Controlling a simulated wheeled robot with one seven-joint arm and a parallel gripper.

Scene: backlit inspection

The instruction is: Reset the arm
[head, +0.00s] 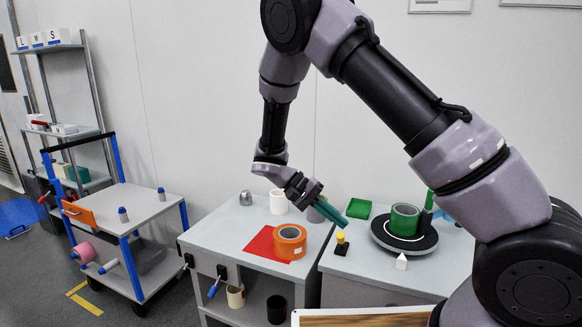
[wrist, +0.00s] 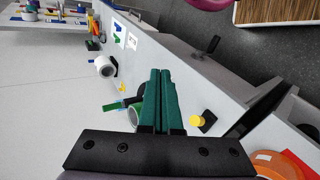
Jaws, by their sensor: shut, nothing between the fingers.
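My arm reaches from the right side of the head view over the worktables and bends down at its wrist. My gripper (head: 343,220) has green fingers that point down and to the right, above the gap between two grey-white tables. In the wrist view the two fingers of my gripper (wrist: 160,72) lie side by side, shut and empty. They hang above the tabletop and partly hide a green tape roll behind them.
A green roll (head: 404,219) stands on a black turntable (head: 380,237). A trolley (head: 143,206) stands left.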

